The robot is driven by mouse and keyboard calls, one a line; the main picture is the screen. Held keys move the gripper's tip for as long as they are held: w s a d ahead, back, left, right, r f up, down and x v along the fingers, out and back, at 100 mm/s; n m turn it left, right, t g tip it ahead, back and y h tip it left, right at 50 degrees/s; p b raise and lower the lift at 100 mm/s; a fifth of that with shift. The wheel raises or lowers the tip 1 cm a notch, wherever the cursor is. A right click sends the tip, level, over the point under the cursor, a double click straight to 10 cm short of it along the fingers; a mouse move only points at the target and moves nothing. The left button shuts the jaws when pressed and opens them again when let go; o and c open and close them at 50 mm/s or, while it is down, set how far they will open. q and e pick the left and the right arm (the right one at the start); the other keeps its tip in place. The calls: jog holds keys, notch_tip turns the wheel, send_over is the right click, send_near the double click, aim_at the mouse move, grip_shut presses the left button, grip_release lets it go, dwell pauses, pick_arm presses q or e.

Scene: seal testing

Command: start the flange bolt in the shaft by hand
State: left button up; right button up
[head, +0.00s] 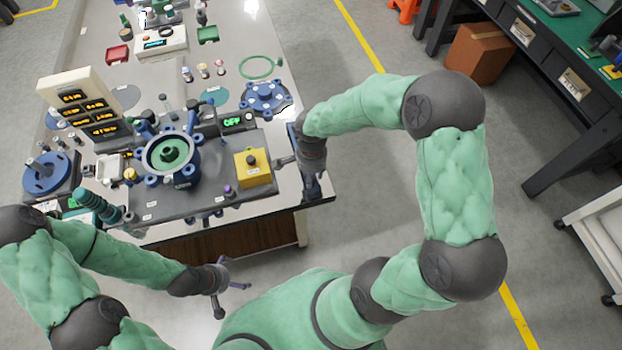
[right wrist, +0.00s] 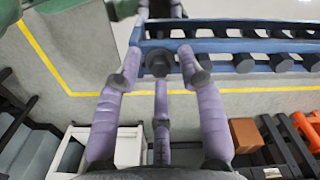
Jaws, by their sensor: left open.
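In the head view, a blue ring-shaped housing (head: 183,180) stands on the dark bench plate, with a green inside and a dark shaft end (head: 168,152) in its middle. My right gripper (right wrist: 160,60) is at a blue rack (right wrist: 225,45) holding a row of dark bolts. Its purple fingers stand around one bolt (right wrist: 158,65); I cannot tell whether they touch it. In the head view my right gripper (head: 312,185) is at the table's right edge, largely hidden by its wrist. My left gripper (head: 228,287) is open and empty in front of the table, below the housing.
A yellow box with a black button (head: 253,175) stands between the housing and my right gripper. A blue flange part (head: 267,97) lies behind it. A dark display panel (head: 85,110) and a blue disc fixture (head: 45,172) are at left.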

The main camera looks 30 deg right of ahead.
jog(key=shift+c, duration=0.3)
grip_shut()
jog(key=shift+r, duration=0.1)
jog(key=shift+r+p, duration=2.2)
jog(key=shift+r, duration=1.25)
